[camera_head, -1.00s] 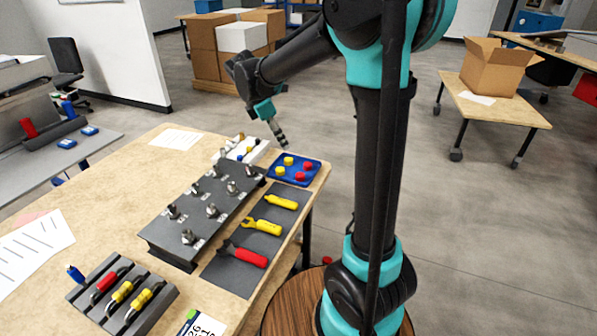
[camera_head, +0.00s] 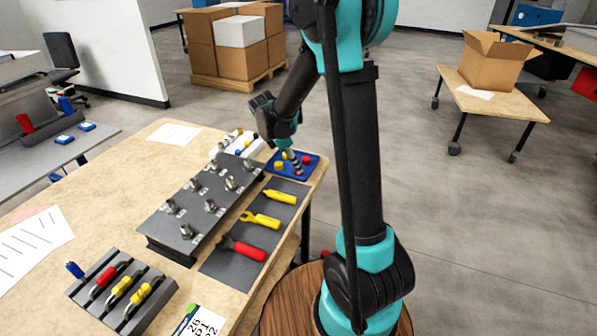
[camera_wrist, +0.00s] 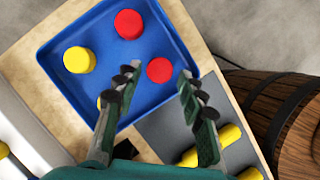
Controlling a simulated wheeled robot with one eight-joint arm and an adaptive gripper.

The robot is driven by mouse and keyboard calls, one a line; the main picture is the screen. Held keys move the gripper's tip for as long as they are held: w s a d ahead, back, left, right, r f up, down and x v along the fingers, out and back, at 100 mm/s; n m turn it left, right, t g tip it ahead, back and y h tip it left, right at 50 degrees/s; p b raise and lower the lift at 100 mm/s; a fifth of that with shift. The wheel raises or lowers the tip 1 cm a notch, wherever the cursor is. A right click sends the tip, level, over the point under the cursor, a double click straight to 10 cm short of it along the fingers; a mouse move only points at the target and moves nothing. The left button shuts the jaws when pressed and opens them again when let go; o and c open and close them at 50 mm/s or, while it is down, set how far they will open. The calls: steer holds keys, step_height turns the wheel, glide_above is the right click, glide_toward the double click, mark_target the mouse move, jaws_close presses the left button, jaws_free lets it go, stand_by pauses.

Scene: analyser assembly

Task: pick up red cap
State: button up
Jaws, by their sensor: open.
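Two red caps lie in a blue tray (camera_wrist: 55,48), along with yellow caps. In the wrist view one red cap (camera_wrist: 160,70) is just ahead of and between my open fingers, and the other red cap (camera_wrist: 129,24) is farther off near the tray's edge. A yellow cap (camera_wrist: 79,60) lies to the left, and another is partly hidden behind my left finger. My gripper (camera_wrist: 155,85) is open and empty above the tray. In the head view my gripper (camera_head: 292,160) covers part of the tray (camera_head: 312,156), and a red cap (camera_head: 306,160) shows to its right.
A grey mat with yellow and red tools (camera_head: 262,220) lies in front of the tray. A dark block with metal fittings (camera_head: 165,228) stands to its left. A white rack (camera_head: 247,147) stands close to the tray's left side.

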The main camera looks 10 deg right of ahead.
steer(key=shift+x, duration=1.1)
steer(key=c, duration=0.5)
steer(key=shift+o, duration=0.2)
steer(key=shift+r, duration=0.1)
